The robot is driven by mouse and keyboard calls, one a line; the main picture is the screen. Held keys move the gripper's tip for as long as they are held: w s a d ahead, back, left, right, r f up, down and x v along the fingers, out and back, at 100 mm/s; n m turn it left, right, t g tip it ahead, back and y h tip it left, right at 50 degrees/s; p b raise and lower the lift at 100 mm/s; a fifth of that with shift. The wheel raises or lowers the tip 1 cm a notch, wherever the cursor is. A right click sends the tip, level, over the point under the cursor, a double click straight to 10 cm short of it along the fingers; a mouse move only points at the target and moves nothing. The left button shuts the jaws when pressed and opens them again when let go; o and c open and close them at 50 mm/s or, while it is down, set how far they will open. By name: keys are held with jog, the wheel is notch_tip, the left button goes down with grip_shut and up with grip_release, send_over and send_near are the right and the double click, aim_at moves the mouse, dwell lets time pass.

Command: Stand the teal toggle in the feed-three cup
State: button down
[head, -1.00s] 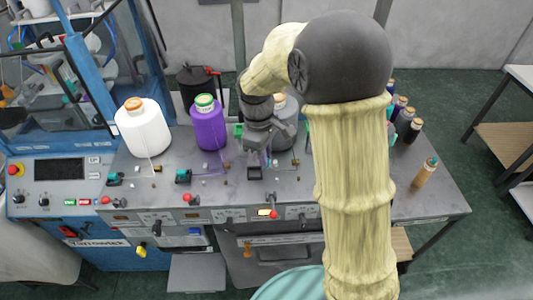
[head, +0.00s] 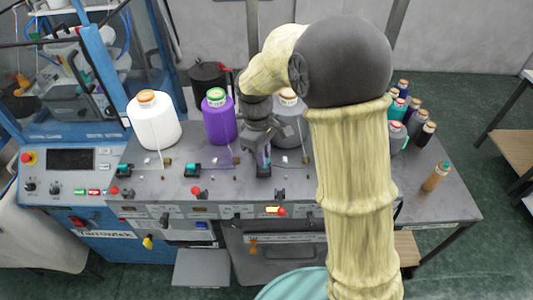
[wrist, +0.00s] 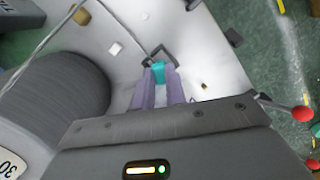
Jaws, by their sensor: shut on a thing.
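My gripper (head: 262,172) is low over the grey worktop, in front of the grey yarn cone. In the wrist view its two pale purple fingers (wrist: 160,88) are shut on the teal toggle (wrist: 158,70). The toggle shows as a small teal block between the fingertips; its lower end is hidden. The feed-three cup (wrist: 181,58) is a small dark square holder, its rim showing around and beyond the toggle. The toggle lines up with the cup's opening. I cannot tell whether it is inside or just above it. In the head view, my gripper hides the toggle and most of the cup.
Other teal pieces stand in dark holders at the left (head: 124,169) and middle (head: 192,170). White (head: 155,122), purple (head: 220,120) and grey (head: 290,128) cones stand behind. Red-knobbed levers line the front edge, one at the wrist view's right (wrist: 303,113). Several bottles stand far right.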

jog(key=shift+f+b, duration=0.6)
jog(key=shift+f, duration=0.45)
dwell(0.5)
jog(key=c, duration=1.4)
grip_release()
jog(key=shift+o, duration=0.2)
jog(key=shift+r, duration=0.1)
notch_tip(320, 180, up, 17)
jog(key=w+a+b, duration=0.1)
jog(key=b, duration=0.2)
jog(key=shift+w+a, duration=0.2)
jog(key=shift+a, duration=0.15)
